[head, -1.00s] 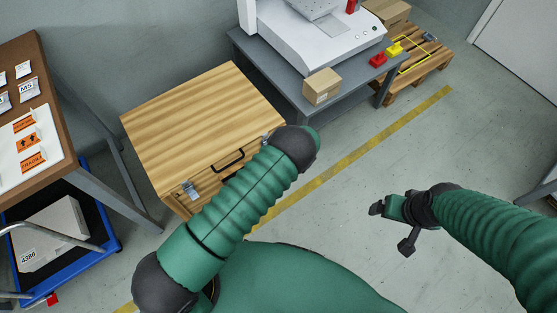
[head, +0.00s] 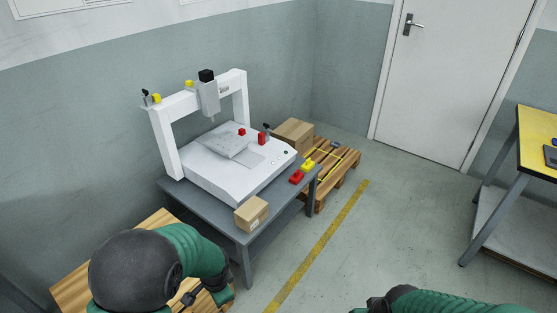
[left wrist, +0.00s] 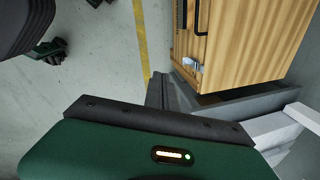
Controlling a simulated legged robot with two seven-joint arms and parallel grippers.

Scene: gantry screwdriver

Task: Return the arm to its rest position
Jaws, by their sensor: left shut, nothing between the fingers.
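My left arm comes in at the lower left of the head view, in front of the wooden cabinet. Its fingers are hard to make out there. In the left wrist view, the green housing of my left gripper fills the bottom and its grey fingers (left wrist: 162,92) are shut and empty, apart from the cabinet. My right arm shows at the bottom right of the head view. The right gripper (head: 374,305) is mostly cut off by the lower edge, so its jaw state is unclear.
The wooden cabinet (left wrist: 240,45) is close to my left gripper. A gantry machine (head: 235,170) stands on a grey table (head: 228,232) with a cardboard box (head: 251,213) and red and yellow blocks. A pallet (head: 340,178) is behind.

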